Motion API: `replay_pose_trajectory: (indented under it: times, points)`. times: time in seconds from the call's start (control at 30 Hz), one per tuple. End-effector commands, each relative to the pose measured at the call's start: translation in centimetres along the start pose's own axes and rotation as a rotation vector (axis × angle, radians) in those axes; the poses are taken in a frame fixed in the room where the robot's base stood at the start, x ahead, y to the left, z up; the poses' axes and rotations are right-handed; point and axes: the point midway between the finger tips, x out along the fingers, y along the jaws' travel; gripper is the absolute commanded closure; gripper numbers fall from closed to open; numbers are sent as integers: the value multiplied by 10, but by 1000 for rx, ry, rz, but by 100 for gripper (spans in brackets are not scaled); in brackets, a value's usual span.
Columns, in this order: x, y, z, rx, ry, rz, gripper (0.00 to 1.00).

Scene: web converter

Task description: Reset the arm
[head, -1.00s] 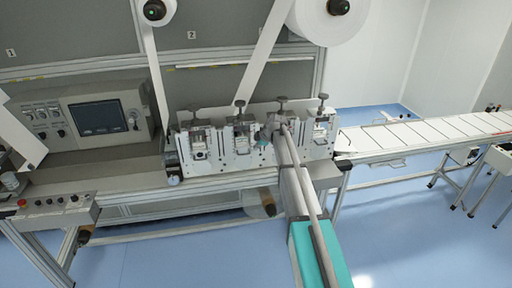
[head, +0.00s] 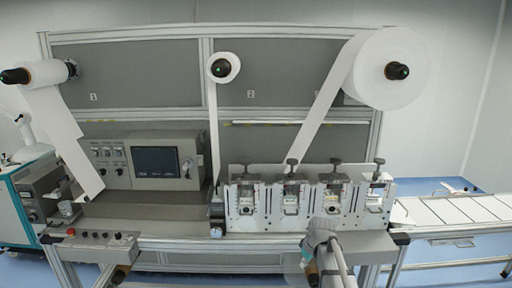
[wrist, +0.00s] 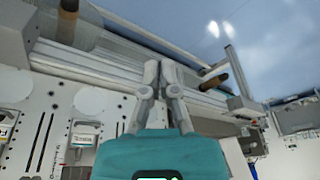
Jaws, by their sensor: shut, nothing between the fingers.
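My arm rises from the bottom edge of the head view, right of the middle. Its end, with my gripper (head: 318,232), shows as a grey shape in front of the machine's front edge, below the row of roller units (head: 300,205). The fingers are too small to make out there. In the wrist view my gripper (wrist: 160,72) has its two grey fingers close together, shut and empty, beyond a teal housing. The machine's pale front plate (wrist: 60,115) fills the left of that view.
The control panel with a dark screen (head: 157,162) stands left of the units. A large white roll (head: 372,85) hangs above right. A conveyor (head: 455,210) runs off to the right. Blue floor (wrist: 215,25) is open at the top of the wrist view.

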Motion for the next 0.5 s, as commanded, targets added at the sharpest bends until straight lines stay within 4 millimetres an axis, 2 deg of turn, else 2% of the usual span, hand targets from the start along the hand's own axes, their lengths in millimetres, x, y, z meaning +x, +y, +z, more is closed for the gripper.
replay_pose_trajectory:
  times: [0.03,0.3,0.5]
  points:
    - [4,-18,20,53,-23,2,100]
    - [10,-78,95,386,-148,44,100]
    - [11,-107,136,579,-213,92,100]
